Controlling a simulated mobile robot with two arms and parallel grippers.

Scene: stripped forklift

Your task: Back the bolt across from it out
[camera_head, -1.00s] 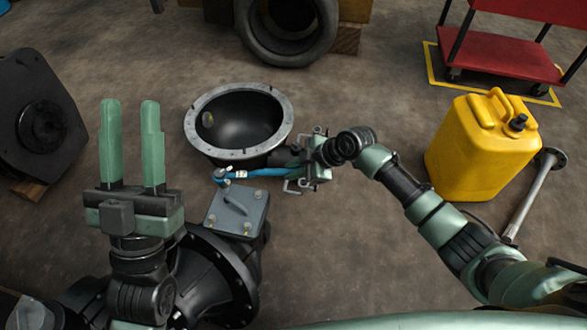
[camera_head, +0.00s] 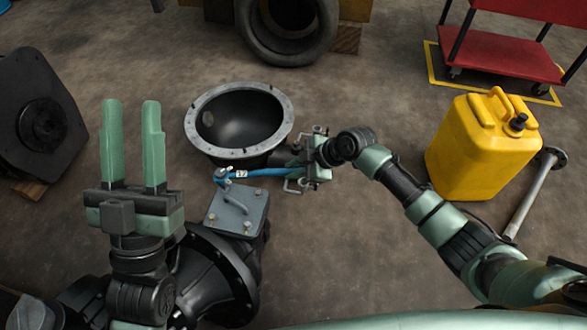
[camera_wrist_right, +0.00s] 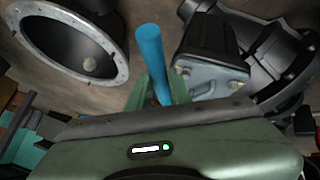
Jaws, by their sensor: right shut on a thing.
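A blue wrench (camera_head: 265,172) with a small white label lies across the far edge of a grey cover plate (camera_head: 222,207). Its head is at the plate's far left corner bolt (camera_head: 222,180); I cannot tell whether it is seated. My right gripper (camera_head: 297,172) is shut on the wrench's right end. In the right wrist view the blue handle (camera_wrist_right: 151,60) stands out between the fingers, and the wrench head is hidden. The plate has a bent handle and bolts at its corners, such as the near right bolt (camera_head: 247,226). My left gripper (camera_head: 132,125) is open and empty, left of the plate.
A black bowl-like housing with a grey flange (camera_head: 195,135) stands just beyond the wrench. A black round housing (camera_head: 235,265) is below the plate. A yellow canister (camera_head: 475,150) and a metal shaft (camera_head: 528,200) are at right. Floor between is clear.

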